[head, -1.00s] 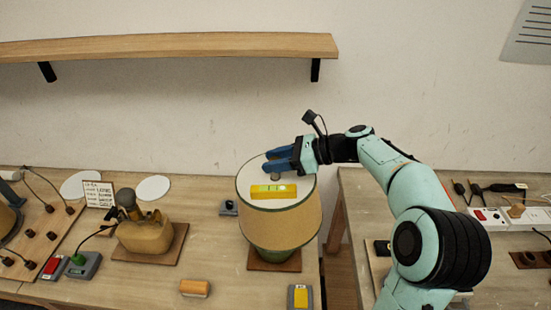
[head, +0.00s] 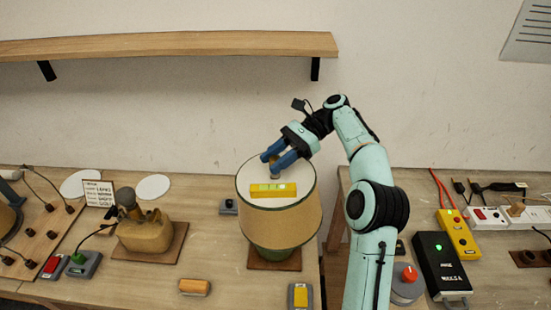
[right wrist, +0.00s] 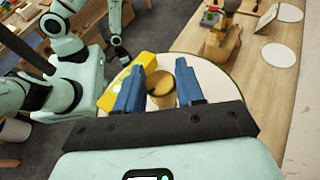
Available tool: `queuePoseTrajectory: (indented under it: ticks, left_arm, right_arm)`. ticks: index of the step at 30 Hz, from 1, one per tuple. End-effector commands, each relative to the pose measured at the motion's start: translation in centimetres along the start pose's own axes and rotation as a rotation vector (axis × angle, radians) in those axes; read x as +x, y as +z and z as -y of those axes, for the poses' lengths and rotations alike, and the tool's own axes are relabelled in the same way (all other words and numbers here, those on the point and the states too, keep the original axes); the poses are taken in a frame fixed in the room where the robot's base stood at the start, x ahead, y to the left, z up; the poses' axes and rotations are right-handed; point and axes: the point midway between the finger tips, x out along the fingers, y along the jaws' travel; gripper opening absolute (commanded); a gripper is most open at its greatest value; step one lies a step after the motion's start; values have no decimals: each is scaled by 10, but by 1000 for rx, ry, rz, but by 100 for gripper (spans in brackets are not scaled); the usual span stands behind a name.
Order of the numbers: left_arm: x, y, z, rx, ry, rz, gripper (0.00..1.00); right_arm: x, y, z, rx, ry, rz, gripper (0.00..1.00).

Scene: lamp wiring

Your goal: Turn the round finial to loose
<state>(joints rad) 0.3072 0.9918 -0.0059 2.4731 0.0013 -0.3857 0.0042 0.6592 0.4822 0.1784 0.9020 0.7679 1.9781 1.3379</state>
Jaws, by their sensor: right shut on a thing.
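A lamp with a tan drum shade (head: 290,222) and a green base (head: 277,252) stands upright on a brown board. Its pale round top carries a yellow spirit level (head: 273,190). My right gripper (head: 271,162) reaches down over the far part of the top with blue fingers. It is shut on the round finial, a brass-coloured knob (right wrist: 160,85) that shows between the fingers in the right wrist view (right wrist: 160,95). In the head view the fingers mostly hide the finial.
A tan jug-like lamp base (head: 145,235) stands left of the lamp. An orange-brown block (head: 195,287) and a yellow switch (head: 300,296) lie in front. A black box (head: 440,262) and a yellow meter (head: 458,232) are on the right table. A shelf (head: 170,46) hangs above.

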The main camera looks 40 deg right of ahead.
Motion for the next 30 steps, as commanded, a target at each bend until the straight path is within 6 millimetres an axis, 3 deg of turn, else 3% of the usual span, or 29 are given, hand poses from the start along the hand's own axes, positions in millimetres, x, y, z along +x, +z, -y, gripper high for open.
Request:
queuePoseTrajectory:
  ticks: [18,19,21,30]
  left_arm:
    - [0,0,0,0,0,0,43]
    - [0,0,0,0,0,0,43]
    - [0,0,0,0,0,0,43]
    - [0,0,0,0,0,0,43]
  right_arm:
    - [0,1,0,-16,36,-1,7]
    - [0,1,0,-16,35,-1,44]
    - [0,1,0,-16,35,-1,58]
    - [0,1,0,-16,36,-1,58]
